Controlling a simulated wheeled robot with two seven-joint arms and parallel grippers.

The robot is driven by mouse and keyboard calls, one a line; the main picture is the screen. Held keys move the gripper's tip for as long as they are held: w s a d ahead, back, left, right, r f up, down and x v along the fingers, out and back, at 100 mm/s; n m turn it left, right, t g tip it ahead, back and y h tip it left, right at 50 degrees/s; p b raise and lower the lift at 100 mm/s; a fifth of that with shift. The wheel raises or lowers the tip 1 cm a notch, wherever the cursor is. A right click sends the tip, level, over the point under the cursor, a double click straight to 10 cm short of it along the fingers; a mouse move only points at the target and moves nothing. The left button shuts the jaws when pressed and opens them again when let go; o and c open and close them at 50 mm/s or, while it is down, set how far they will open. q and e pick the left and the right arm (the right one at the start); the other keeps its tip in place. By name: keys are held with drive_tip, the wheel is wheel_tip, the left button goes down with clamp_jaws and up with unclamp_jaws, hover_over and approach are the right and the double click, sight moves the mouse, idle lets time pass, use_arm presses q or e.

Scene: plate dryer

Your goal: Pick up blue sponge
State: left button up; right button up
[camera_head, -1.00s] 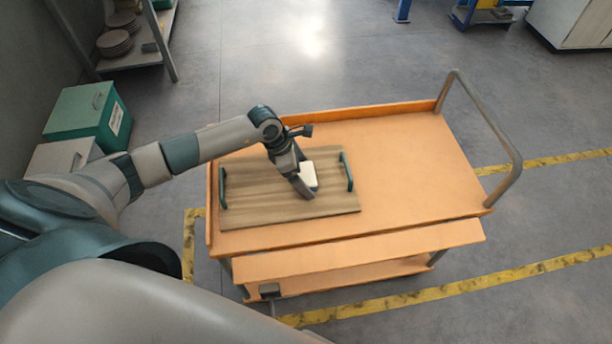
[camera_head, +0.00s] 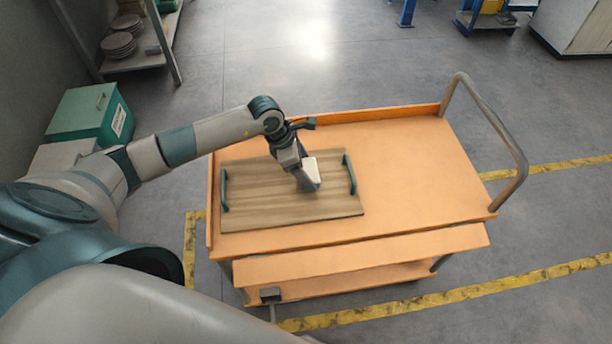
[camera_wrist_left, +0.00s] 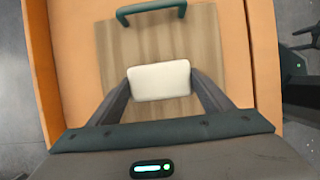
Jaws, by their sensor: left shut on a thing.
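A cream-white block (camera_head: 314,171), shaped like a sponge, is at the right part of a wooden tray (camera_head: 260,207) with two dark green handles. No blue sponge shows. My left gripper (camera_head: 309,178) is over the tray, with its fingers on either side of the block, shut on it. In the left wrist view the block (camera_wrist_left: 159,81) sits between the two fingertips, over the wood grain. I cannot tell whether it touches the tray. My right gripper does not show clearly in any view.
The tray lies on an orange trolley (camera_head: 420,165), whose right half is clear. A grey push handle (camera_head: 500,140) rises at its right end. A green box (camera_head: 88,115) and a shelf with plates (camera_head: 118,44) stand at the left.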

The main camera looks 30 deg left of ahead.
use_arm(q)
drive_tip(key=s+d+r+b, duration=0.4)
drive_tip(key=d+r, duration=0.4)
drive_tip(key=d, duration=0.2)
drive_tip(key=shift+s+d, duration=0.15)
drive_tip(key=shift+s, duration=0.65)
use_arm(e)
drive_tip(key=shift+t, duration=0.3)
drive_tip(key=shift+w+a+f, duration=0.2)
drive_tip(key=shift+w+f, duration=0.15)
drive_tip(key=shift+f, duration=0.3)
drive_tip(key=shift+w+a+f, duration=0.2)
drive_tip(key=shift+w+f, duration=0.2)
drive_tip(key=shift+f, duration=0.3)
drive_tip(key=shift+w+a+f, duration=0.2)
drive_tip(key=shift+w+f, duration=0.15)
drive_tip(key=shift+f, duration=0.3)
use_arm(q)
drive_tip(key=shift+f, duration=0.1)
